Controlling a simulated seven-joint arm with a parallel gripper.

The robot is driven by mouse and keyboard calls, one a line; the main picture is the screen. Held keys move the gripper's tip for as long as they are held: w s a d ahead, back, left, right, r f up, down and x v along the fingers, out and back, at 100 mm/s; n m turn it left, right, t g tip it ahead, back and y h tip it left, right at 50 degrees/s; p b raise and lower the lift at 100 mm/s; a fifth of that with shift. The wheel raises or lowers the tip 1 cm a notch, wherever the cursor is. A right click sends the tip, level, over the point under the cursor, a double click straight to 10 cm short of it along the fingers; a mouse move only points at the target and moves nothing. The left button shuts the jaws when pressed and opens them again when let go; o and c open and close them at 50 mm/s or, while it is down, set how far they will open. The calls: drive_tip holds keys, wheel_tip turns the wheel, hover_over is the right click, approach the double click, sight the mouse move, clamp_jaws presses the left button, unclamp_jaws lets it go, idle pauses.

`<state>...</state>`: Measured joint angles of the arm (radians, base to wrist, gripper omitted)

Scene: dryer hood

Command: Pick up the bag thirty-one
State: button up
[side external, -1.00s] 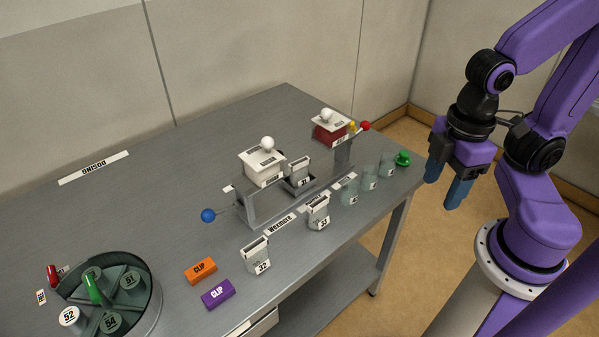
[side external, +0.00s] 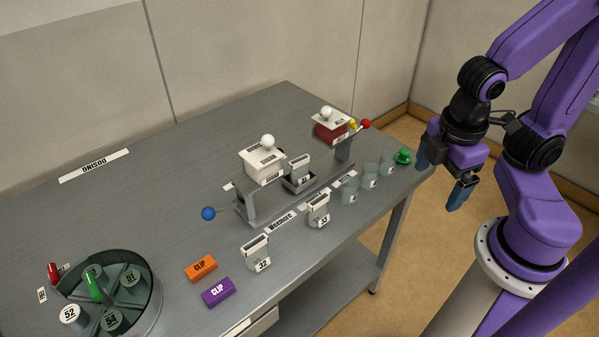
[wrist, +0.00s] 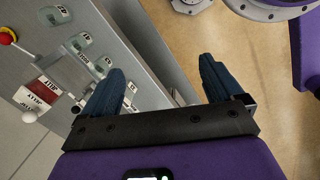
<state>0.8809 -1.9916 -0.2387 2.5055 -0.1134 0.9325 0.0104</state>
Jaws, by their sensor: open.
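A small grey bag with a white top (side external: 299,167), whose label looks like 31, stands upright in a small grey tray (side external: 299,184) beside the white box, on the metal table. Bag 33 (side external: 318,212) and bag 32 (side external: 257,255) stand on the table in front of it. My gripper (side external: 441,174) is open and empty, off the table's right edge and well to the right of bag thirty-one. In the wrist view my gripper (wrist: 162,70) has its blue fingers spread over the table edge and floor. I cannot make out bag thirty-one there.
A white box with a knob (side external: 262,167) and a red one (side external: 331,130) stand near the bag. Blue (side external: 208,214) and red (side external: 366,124) balls stick out. Several clear containers (side external: 370,177) line the right edge. A round bin (side external: 150,302) is at front left.

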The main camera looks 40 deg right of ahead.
drive_tip(key=w+d+f+n+t+h, duration=0.3)
drive_tip(key=w+d+n+h, duration=0.1)
drive_tip(key=w, duration=0.2)
drive_tip(key=n+t+y, duration=0.4)
drive_tip(key=n+t, duration=0.6)
drive_tip(key=n, duration=0.8)
approach(301, 163)
drive_tip(key=shift+m, duration=0.3)
drive_tip(key=x, duration=1.1)
drive_tip(key=shift+r, duration=0.1)
drive_tip(key=c, duration=1)
drive_tip(key=shift+c, duration=0.2)
